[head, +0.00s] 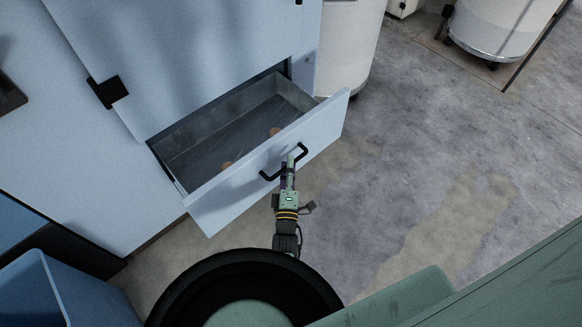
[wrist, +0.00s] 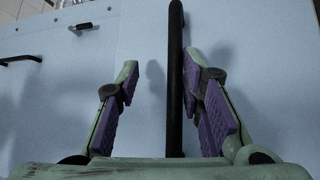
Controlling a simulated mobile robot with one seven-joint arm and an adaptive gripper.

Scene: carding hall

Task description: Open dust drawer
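The dust drawer (head: 226,203) is pulled well out of the pale blue machine, with its metal inside showing. A black bar handle (head: 304,151) is on its front panel. My gripper (head: 291,157) is at the middle of this handle, outside the drawer front. In the wrist view the handle (wrist: 175,85) runs between the two fingers of my gripper (wrist: 160,72). The fingers are apart, with a clear gap on the left side of the bar. The right finger is close to the bar; whether it touches I cannot tell.
Two small brownish things (head: 275,131) (head: 227,166) lie in the drawer. The pale blue machine (head: 190,45) stands behind it. A blue bin (head: 35,290) is at lower left. White drums (head: 345,45) (head: 500,25) stand at the back. The concrete floor (head: 430,150) to the right is clear.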

